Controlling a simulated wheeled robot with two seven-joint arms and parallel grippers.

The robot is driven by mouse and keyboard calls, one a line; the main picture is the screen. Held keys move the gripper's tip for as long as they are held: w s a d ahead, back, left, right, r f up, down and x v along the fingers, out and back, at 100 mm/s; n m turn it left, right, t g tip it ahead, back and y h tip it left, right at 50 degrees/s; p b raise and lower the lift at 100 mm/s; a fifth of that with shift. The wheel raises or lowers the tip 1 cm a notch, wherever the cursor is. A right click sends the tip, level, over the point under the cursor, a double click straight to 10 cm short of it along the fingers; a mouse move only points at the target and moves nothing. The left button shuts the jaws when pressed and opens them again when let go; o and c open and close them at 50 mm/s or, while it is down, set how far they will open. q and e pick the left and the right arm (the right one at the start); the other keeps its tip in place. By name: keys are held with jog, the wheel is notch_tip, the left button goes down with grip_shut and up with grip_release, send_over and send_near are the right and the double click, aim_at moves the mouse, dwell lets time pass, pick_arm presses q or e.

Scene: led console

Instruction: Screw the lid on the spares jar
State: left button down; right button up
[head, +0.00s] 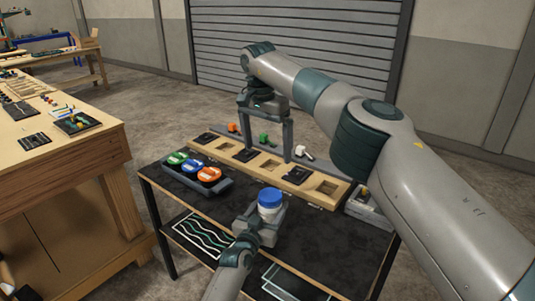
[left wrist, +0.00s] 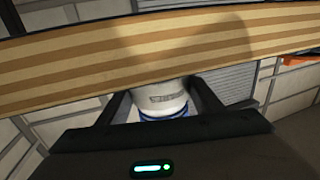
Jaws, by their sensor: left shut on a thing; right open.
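The spares jar (head: 268,211) is a small white jar with a blue lid (head: 270,196) sitting on its top. I cannot tell how tightly the lid sits. My left gripper (head: 262,217) is shut around the jar's body and holds it upright over the dark table. In the left wrist view the white jar (left wrist: 162,100) shows between the two fingers, with a blue edge at its lower side. My right gripper (head: 266,148) is open and empty, fingers pointing down, over the wooden console behind the jar, apart from the lid.
The wooden console (head: 228,153) has square pockets, some holding dark pieces. A dark tray (head: 204,190) with green, blue and orange round-topped items stands to its left. A grey bin (head: 368,208) is at the right. The table's (head: 330,237) front right is clear.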

pick_arm(q)
jog(key=shift+c, duration=2.3)
grip_release()
jog(key=shift+s+a, duration=0.1)
jog(key=shift+s, duration=0.1)
jog(key=b+v, duration=0.1)
jog(key=v, duration=1.6)
jog(key=shift+f, duration=0.1)
